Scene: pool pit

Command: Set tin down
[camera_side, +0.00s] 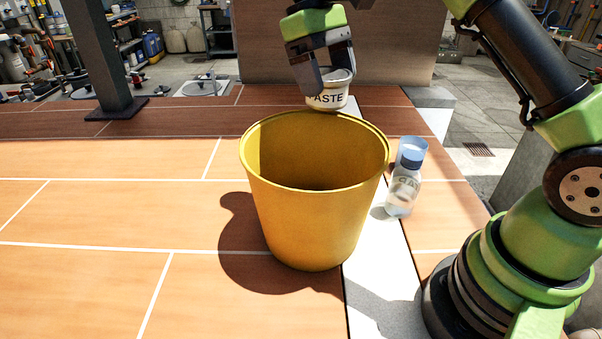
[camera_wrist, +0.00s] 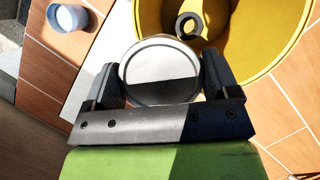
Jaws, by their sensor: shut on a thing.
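A white tin (camera_side: 328,97) with dark lettering that reads "ASTE" is held upright at the far rim of the yellow bucket. My gripper (camera_side: 335,75) is shut on it, with the fingers around its upper part. In the wrist view the tin's round lid (camera_wrist: 161,72) sits between the two dark fingers of my gripper (camera_wrist: 160,85). The tin's lower edge is close to the bucket's far rim in the side view; I cannot tell its height above the surface behind.
The large yellow bucket (camera_side: 310,220) stands open on the tiled surface; a dark ring (camera_wrist: 189,25) shows inside it. A clear bottle with a blue cap (camera_side: 404,185) stands to its right. The tiles (camera_side: 100,215) at left are bare.

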